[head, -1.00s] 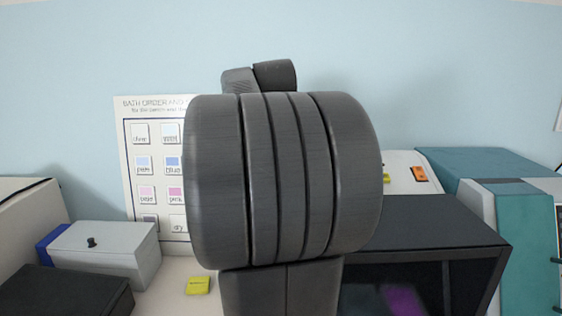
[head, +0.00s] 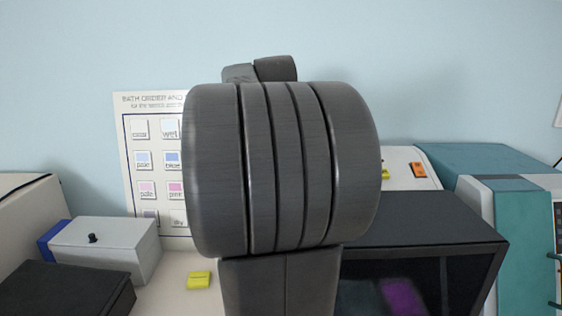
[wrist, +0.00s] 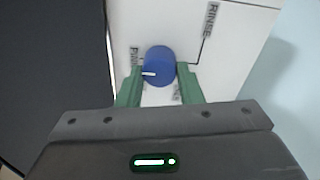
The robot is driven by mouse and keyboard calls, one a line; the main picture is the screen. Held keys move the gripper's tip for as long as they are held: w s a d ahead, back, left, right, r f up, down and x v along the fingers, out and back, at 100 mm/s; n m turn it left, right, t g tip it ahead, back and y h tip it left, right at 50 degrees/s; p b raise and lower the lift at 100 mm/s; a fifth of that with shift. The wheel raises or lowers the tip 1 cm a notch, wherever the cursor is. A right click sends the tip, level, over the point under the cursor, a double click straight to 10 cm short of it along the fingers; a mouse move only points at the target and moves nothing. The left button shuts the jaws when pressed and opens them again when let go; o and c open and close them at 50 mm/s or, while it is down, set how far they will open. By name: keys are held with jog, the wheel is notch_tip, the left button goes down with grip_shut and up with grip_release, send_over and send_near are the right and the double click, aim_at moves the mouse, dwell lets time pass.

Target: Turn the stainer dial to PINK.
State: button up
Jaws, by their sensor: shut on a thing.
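In the wrist view my gripper (wrist: 158,84) has its two green fingers on either side of the blue stainer dial (wrist: 159,64), shut on it. The dial's white pointer mark points left, toward a partly covered label (wrist: 135,58) that seems to begin with P. A RINSE label (wrist: 210,20) stands at the upper right with a line running down toward the dial. Another label below the dial is partly hidden by the right finger. In the head view my arm blocks the middle, and the dial and gripper are hidden.
A bath order chart (head: 143,190) with coloured squares hangs on the wall behind. A grey box with a black knob (head: 105,250) and a yellow block (head: 199,281) are at the left. A dark-fronted machine (head: 430,232) and a teal and white machine (head: 515,220) stand at the right.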

jog(key=o, duration=1)
jog(key=v, duration=1.4)
jog(key=shift+w, duration=0.1)
jog(key=x, duration=1.4)
